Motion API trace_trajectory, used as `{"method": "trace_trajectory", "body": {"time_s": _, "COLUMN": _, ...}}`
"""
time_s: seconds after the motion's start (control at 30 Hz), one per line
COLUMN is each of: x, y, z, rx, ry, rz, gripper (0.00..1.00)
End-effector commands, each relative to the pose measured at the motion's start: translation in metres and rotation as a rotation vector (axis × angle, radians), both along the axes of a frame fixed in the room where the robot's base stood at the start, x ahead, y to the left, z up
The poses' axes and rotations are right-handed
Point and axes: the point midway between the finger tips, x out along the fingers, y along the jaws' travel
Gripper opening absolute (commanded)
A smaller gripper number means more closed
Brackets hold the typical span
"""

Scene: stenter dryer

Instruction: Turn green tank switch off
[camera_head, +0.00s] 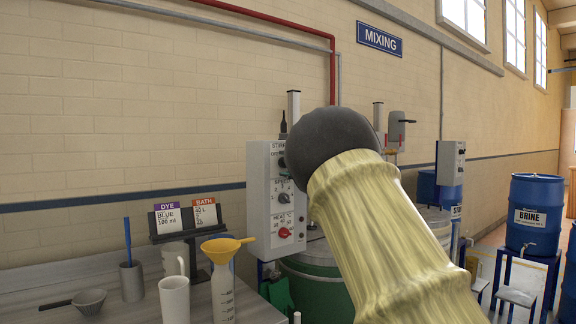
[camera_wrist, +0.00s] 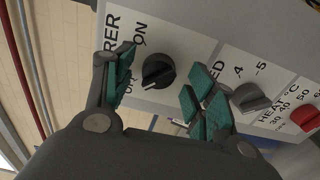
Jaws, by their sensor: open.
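The green tank (camera_head: 312,290) stands at the wall behind the bench, partly hidden by my arm. Its grey control box (camera_head: 258,205) has several knobs. The black stirrer switch (camera_wrist: 158,72), with ON and OFF lettering beside it, shows in the wrist view. I cannot tell surely which word it points to. My gripper (camera_wrist: 161,68) is open, its green-padded fingers on either side of the switch, with gaps visible. I cannot tell how far the fingertips are from the panel. In the head view, my arm hides much of the area right of the box.
In the wrist view, a grey speed knob (camera_wrist: 249,98) sits close to the right finger, with a red heat knob (camera_wrist: 304,117) beyond. Blue brine drums (camera_head: 534,205) stand right.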

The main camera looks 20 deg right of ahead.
Motion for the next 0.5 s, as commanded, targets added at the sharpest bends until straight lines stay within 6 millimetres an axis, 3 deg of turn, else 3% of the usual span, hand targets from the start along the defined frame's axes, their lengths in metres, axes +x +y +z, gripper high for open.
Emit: {"method": "trace_trajectory", "body": {"time_s": 0.5, "x": -0.078, "y": -0.029, "z": 0.001, "rx": 0.002, "ry": 0.001, "rz": -0.001, "gripper": 0.56}}
